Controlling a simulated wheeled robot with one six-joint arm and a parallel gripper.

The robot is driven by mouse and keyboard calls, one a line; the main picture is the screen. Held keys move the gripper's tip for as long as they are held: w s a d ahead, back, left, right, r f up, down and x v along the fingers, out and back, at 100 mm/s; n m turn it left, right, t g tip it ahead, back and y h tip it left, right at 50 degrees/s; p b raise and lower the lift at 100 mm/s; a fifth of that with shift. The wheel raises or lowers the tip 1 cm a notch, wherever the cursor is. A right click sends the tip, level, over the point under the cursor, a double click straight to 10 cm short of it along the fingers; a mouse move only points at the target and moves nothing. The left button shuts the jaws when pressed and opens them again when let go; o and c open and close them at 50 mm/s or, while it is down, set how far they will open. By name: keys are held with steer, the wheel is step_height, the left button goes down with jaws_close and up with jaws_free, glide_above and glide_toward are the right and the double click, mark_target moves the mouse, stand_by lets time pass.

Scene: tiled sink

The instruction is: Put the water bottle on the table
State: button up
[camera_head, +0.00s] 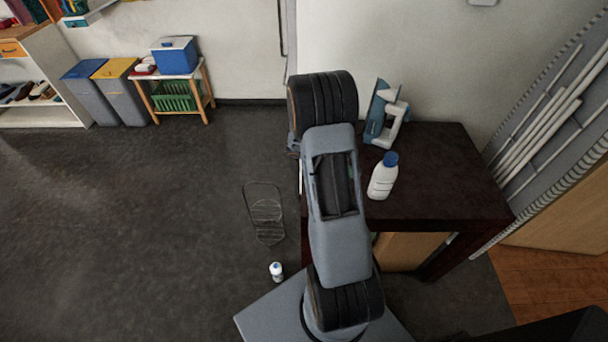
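A white bottle with a blue cap (381,180) stands on the dark table (455,175), near its left front part. A smaller white bottle with a bluish cap (276,271) stands on the floor, left of my arm's base. I cannot tell which of the two is the water bottle. My grey and black arm rises through the middle of the view and covers the table's left edge. My gripper does not show, so its opening and anything in it are hidden.
A teal and white device (384,114) stands at the back left of the table. The table's middle and right are bare. A thin wire rack (266,213) is on the floor. Bins (122,90) and a small wooden stand (206,82) are by the wall. The left floor is clear.

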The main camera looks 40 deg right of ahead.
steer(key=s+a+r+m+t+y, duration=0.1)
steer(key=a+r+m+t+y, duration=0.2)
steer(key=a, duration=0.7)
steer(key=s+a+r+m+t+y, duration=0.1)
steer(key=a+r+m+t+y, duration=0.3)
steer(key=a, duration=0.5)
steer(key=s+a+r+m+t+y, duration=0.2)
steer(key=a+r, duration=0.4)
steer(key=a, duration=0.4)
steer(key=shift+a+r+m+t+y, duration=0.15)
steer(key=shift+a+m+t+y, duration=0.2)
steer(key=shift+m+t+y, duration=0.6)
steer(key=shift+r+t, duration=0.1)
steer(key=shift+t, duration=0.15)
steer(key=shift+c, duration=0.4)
